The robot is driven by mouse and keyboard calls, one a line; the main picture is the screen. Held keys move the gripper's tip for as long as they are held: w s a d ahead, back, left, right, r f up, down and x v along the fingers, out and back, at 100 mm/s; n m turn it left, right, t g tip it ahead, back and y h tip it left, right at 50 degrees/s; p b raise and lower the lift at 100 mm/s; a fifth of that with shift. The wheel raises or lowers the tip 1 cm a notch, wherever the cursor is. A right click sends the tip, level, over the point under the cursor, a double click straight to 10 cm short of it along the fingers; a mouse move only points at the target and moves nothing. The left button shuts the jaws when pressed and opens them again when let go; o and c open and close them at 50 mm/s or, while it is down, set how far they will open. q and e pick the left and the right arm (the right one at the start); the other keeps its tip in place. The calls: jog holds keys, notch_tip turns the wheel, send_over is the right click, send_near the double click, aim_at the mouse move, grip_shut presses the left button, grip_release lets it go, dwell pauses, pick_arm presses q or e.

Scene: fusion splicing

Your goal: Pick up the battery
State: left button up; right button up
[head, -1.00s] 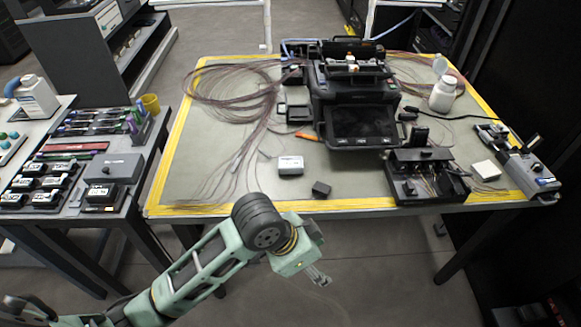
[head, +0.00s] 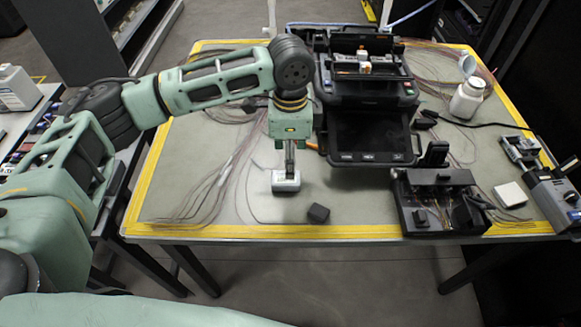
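A small white and grey box, which looks like the battery (head: 284,186), lies on the grey table mat left of the front centre. My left gripper (head: 290,172) points straight down at it, with its fingertips at or just over its top. The gripper appears narrow and side-on, so I cannot tell whether the fingers are open or closed on the box. The box appears to rest on the mat. My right gripper is not in view.
A small black block (head: 318,213) lies just right of the box. The black splicer (head: 368,115) stands behind. A black tool tray (head: 437,218), a white bottle (head: 467,98) and a white pad (head: 509,195) are to the right. Thin fibres (head: 222,172) spread over the mat at left.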

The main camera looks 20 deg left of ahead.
aim_at(286, 181)
pick_arm(q)
jog(key=shift+s+f, duration=0.65)
jog(key=shift+f, duration=0.1)
jog(key=f, duration=0.3)
jog(key=w+f, duration=0.1)
jog(key=f, duration=0.1)
jog(key=shift+a+p, duration=0.2)
jog(key=shift+p, duration=0.1)
jog(key=shift+s+f, duration=0.15)
jog(key=shift+f, duration=0.05)
jog(key=shift+c, duration=0.2)
grip_shut()
